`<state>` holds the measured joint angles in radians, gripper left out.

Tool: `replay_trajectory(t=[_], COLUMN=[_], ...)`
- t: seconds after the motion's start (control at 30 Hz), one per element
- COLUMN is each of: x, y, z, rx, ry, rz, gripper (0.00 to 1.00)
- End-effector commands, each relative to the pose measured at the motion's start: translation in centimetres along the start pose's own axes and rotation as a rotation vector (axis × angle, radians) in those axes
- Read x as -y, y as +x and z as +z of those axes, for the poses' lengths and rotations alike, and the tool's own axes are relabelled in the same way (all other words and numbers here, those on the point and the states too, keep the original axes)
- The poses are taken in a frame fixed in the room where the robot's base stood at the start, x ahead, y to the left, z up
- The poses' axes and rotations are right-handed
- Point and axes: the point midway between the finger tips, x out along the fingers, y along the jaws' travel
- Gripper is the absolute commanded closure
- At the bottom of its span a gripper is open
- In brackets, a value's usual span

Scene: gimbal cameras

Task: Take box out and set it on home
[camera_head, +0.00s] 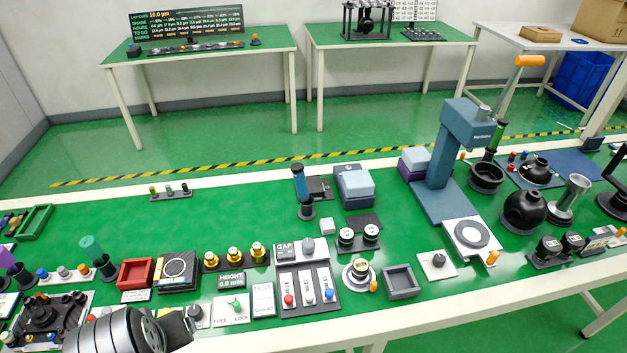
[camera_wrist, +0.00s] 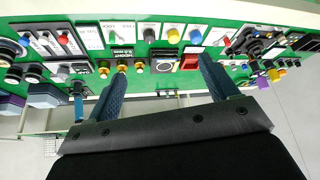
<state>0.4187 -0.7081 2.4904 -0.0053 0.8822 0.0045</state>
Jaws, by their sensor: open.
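No label reading "home" can be made out, and which thing is the task's box is not clear. A blue-grey box (camera_head: 354,187) stands on the green bench, right of centre. A cardboard box (camera_head: 606,18) is on the far right table. A small red open tray (camera_head: 136,273) and a grey open tray (camera_head: 401,282) sit near the front, and both look empty. My gripper shows in the wrist view (camera_wrist: 162,67) with its two blue fingers spread apart and nothing between them. In the head view my arm's end is at the lower left, its fingers hard to make out.
A panel with sliders (camera_head: 308,286), brass knobs (camera_head: 234,257) and a black ring block (camera_head: 178,271) crowd the front. A tall blue press (camera_head: 457,150) stands at right beside a black round flask (camera_head: 523,211).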

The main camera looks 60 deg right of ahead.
Motion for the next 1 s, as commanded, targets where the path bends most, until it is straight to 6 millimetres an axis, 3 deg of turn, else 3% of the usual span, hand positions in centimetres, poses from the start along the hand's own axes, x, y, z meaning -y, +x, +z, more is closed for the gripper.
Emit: replay_trajectory(t=[0.17, 0.47, 0.77, 1.0], x=[-0.8, -4.7, -10.7, -17.2], y=[-1.1, -2.7, -1.6, 0.9], z=[-3.3, -13.4, -22.6, -28.5], rx=[0.026, 0.105, 0.185, 0.248], ry=[0.017, 0.067, 0.119, 0.165], rz=[0.018, 0.061, 0.092, 0.107], gripper=[0.22, 0.22, 0.22, 0.22])
